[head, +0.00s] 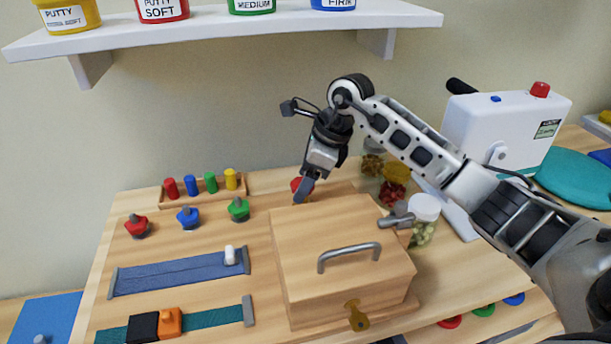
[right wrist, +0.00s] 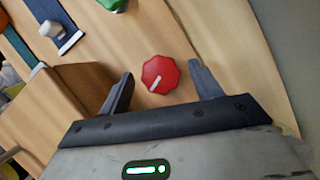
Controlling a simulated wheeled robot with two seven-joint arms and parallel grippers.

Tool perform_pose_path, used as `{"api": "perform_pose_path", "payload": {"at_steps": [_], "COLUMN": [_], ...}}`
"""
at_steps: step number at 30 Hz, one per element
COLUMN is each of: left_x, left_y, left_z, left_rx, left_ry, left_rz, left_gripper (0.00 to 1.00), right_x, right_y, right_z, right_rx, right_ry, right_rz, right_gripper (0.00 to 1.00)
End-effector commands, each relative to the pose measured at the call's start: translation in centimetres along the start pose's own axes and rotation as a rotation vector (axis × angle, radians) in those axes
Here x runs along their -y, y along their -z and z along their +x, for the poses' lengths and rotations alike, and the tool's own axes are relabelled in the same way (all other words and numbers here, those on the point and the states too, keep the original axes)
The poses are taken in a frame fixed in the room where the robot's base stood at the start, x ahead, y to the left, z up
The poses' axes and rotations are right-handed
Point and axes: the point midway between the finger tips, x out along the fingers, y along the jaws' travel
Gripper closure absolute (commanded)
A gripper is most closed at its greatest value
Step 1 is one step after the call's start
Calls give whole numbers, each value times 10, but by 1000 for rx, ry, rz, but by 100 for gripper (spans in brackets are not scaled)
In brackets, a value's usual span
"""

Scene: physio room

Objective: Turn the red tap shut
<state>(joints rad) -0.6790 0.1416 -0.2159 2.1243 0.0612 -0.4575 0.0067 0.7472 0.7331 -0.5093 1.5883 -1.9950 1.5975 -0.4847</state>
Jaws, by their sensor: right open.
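The red tap (right wrist: 160,75) is a faceted red knob with a white pointer line that points toward the lower left in the right wrist view. In the head view, the red tap (head: 296,183) shows only partly behind my right gripper (head: 305,188), at the back of the wooden board. My right gripper is open. In the right wrist view, the right gripper's (right wrist: 162,70) two fingers stand to the left and right of the tap, with a visible gap on each side. Whether they are down at its height is hard to tell. My left gripper is not in view.
A wooden box (head: 330,225) with a metal handle stands just in front of the tap. Jars (head: 424,218) stand to its right. Red (head: 137,227), blue (head: 188,217) and green (head: 238,209) knobs lie left. A shelf (head: 235,27) with putty tubs hangs above.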

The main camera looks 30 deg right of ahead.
Motion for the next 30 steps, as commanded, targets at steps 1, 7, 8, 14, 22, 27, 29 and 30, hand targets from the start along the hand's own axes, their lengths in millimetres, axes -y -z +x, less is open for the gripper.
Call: {"api": "perform_pose_path", "payload": {"at_steps": [1, 7, 8, 14, 22, 27, 29, 30], "left_x": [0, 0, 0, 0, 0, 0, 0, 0], "left_y": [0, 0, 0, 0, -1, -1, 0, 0], "left_z": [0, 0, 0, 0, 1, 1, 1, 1], "left_rx": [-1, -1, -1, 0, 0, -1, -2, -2], "left_ry": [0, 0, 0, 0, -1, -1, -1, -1], "left_rz": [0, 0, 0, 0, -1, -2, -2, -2], "left_gripper": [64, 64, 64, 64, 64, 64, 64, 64], "right_x": [0, 0, 0, 0, -2, -2, -2, -2], "right_y": [0, 0, 0, 1, 0, 0, 0, 0], "right_z": [0, 0, 0, -1, -1, -1, -1, -1], "right_rx": [0, 0, 0, -5, -3, 0, 0, 0], "right_ry": [0, 0, 0, 37, 138, 162, 163, 163], "right_rz": [0, 0, 0, 81, 324, 387, 391, 391], "right_gripper": [42, 81, 81, 81, 81, 81, 81, 81]}}
